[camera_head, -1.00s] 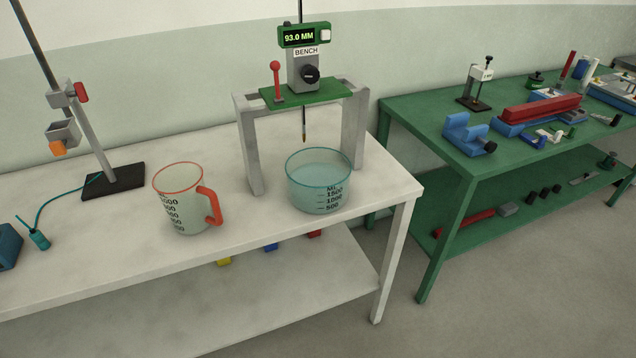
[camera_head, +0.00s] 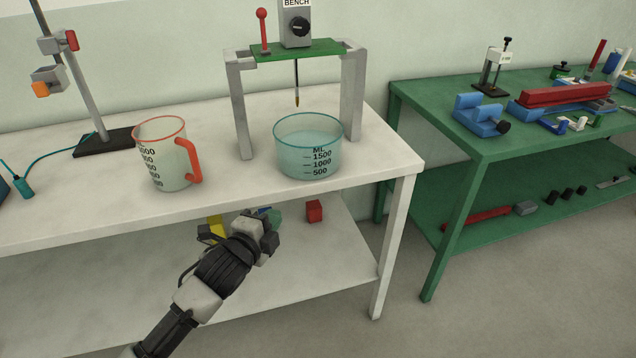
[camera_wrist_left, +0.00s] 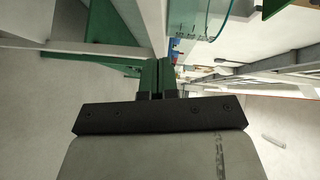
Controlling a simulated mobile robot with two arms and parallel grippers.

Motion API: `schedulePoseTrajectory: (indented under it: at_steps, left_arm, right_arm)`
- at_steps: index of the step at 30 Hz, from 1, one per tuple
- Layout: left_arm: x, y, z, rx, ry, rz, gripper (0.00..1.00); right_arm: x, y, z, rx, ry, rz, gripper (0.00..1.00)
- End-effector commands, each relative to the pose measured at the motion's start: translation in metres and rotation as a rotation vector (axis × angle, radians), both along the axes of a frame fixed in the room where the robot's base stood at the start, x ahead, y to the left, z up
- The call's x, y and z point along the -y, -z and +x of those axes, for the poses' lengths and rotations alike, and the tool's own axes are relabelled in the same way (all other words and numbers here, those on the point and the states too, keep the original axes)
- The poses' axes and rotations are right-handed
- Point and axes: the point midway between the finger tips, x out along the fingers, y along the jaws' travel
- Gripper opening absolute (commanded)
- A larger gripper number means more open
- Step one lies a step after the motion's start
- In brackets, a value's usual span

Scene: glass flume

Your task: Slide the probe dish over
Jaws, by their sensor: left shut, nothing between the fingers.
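The probe dish (camera_head: 308,148) is a clear teal-rimmed glass dish with printed volume marks. It stands upright on the white table, at the front right of the gauge stand and near the table's front edge. The gauge probe (camera_head: 297,92) hangs above it, its tip over the dish's rim area. Part of the dish also shows at the top of the left wrist view (camera_wrist_left: 205,20). My left gripper (camera_head: 268,222) is below and in front of the tabletop edge, apart from the dish. Its fingers are shut and empty in the left wrist view (camera_wrist_left: 157,75). My right gripper is out of view.
A red-rimmed measuring jug (camera_head: 165,160) stands left of the dish. The grey gauge stand (camera_head: 241,110) has legs on both sides behind the dish. Coloured blocks, including a red one (camera_head: 314,211), lie on the lower shelf. A green bench (camera_head: 470,150) stands at right.

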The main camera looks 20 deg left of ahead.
Motion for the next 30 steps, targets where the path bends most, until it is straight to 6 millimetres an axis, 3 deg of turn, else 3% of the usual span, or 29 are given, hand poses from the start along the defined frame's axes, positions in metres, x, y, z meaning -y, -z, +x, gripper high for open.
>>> schedulePoseTrajectory:
  at_steps: [3, 7, 13, 24, 30]
  left_arm:
    - [0.011, -0.039, -0.007, 0.107, 0.042, 0.084, 0.00]
    - [0.015, -0.056, -0.009, 0.148, 0.057, 0.117, 0.00]
    - [0.020, -0.059, 0.015, 0.149, 0.055, 0.116, 0.00]
    - [0.035, -0.058, 0.091, 0.148, 0.056, 0.113, 0.00]
    - [0.017, -0.057, 0.113, 0.146, 0.057, 0.117, 0.00]
  right_arm:
    - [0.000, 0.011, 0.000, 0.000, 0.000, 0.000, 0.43]
    - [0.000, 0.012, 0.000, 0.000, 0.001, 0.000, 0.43]
    - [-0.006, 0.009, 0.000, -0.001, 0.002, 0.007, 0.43]
    - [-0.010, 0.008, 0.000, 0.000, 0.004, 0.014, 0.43]
    - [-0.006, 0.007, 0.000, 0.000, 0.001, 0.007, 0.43]
